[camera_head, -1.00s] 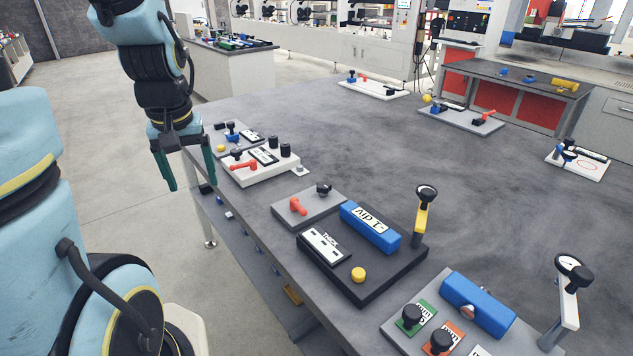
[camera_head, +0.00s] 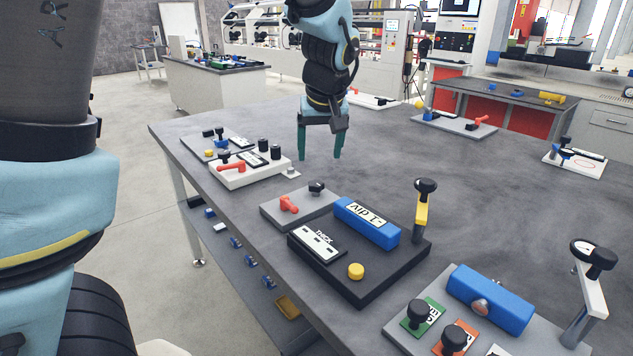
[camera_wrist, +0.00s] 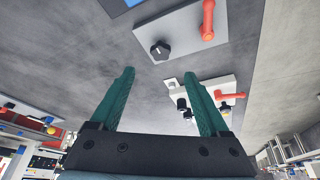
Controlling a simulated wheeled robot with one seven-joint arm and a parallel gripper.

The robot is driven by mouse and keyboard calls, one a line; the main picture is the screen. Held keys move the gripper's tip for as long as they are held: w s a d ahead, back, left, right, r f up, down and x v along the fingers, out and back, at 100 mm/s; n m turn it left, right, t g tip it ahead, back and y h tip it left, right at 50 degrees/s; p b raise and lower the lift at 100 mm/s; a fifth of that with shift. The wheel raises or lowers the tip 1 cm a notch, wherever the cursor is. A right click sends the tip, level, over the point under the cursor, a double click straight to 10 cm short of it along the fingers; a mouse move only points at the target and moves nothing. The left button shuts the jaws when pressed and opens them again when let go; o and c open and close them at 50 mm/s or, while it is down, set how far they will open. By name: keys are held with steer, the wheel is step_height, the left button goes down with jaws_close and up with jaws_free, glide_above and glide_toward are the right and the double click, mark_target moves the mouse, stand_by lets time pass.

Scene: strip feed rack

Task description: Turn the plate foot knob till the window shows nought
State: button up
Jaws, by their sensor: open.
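My gripper (camera_head: 320,158) is open and empty, fingers pointing down above the table, behind the small grey plate (camera_head: 270,212). That plate carries a black knob (camera_head: 317,188) and a red handle (camera_head: 289,204). The wrist view shows the same black knob (camera_wrist: 160,50) beyond the open fingers, apart from them. A white plate (camera_head: 232,180) left of my gripper carries a red lever (camera_head: 231,167), black knobs (camera_head: 263,145) and a labelled strip (camera_head: 252,159). A small light tab (camera_head: 290,171) sits at its right corner. I cannot tell which knob is the foot knob, nor read a window value.
A black base (camera_head: 350,295) with a blue block (camera_head: 366,223), a yellow button (camera_head: 356,271) and an upright yellow lever (camera_head: 421,210) stands in front. Another plate with a blue block (camera_head: 490,299) and a gauge post (camera_head: 590,290) is at right. The table's middle is clear.

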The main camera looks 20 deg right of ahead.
mark_target(316, 183)
steer(key=p+x, duration=0.1)
steer(key=x, duration=0.9)
steer(key=shift+c, duration=0.3)
jaws_close()
